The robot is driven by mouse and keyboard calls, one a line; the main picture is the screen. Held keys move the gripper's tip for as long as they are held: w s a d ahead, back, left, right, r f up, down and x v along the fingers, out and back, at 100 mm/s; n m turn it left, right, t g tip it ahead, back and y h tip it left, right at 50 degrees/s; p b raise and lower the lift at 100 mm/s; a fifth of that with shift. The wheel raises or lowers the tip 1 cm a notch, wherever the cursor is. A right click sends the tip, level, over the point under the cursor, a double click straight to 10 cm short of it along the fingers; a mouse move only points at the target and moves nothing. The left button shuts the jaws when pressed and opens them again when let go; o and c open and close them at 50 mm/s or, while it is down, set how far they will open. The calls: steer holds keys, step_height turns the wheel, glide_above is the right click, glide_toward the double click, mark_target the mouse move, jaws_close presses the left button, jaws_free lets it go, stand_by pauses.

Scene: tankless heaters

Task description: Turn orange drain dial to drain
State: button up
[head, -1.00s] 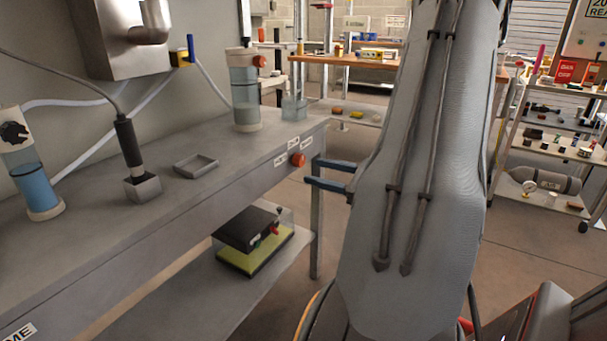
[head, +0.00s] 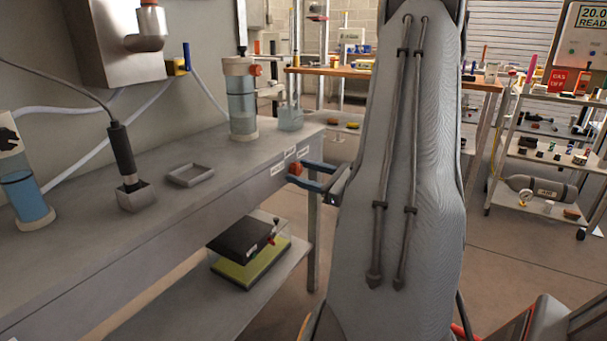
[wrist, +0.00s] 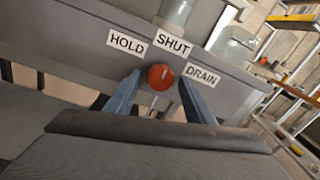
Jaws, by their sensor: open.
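The orange drain dial (wrist: 160,77) is on the front face of the grey bench, below labels reading HOLD (wrist: 126,42), SHUT (wrist: 173,43) and DRAIN (wrist: 202,75). A short pale mark on it points up, roughly towards SHUT. In the head view the dial (head: 295,168) is at the bench edge, near its right end. My gripper (head: 301,175) is open, its blue fingers reaching the dial. In the wrist view one finger is left of the dial and one right, with the dial between the tips. Whether either finger touches it, I cannot tell.
On the bench top (head: 215,200) are a clear cylinder (head: 241,105) with an orange knob, a small grey tray (head: 190,175) and a probe in a grey block (head: 136,196). A box with a black top (head: 242,238) sits on the lower shelf. Floor is open right of the bench.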

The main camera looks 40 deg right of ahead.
steer(key=c, duration=1.1)
steer(key=shift+o, duration=0.2)
steer(key=shift+m+p, duration=0.3)
steer(key=shift+p, duration=0.1)
steer(key=m+p, duration=0.4)
steer(key=p, duration=0.1)
steer(key=shift+s+r, duration=0.1)
steer(key=shift+r, duration=0.1)
steer(key=m+p, duration=0.4)
steer(key=shift+a+p, duration=0.1)
steer(key=shift+p, duration=0.2)
steer(key=shift+m+g+p, duration=0.4)
steer(key=shift+m+p, duration=0.5)
steer(key=shift+m, duration=0.5)
steer(key=shift+f, duration=0.1)
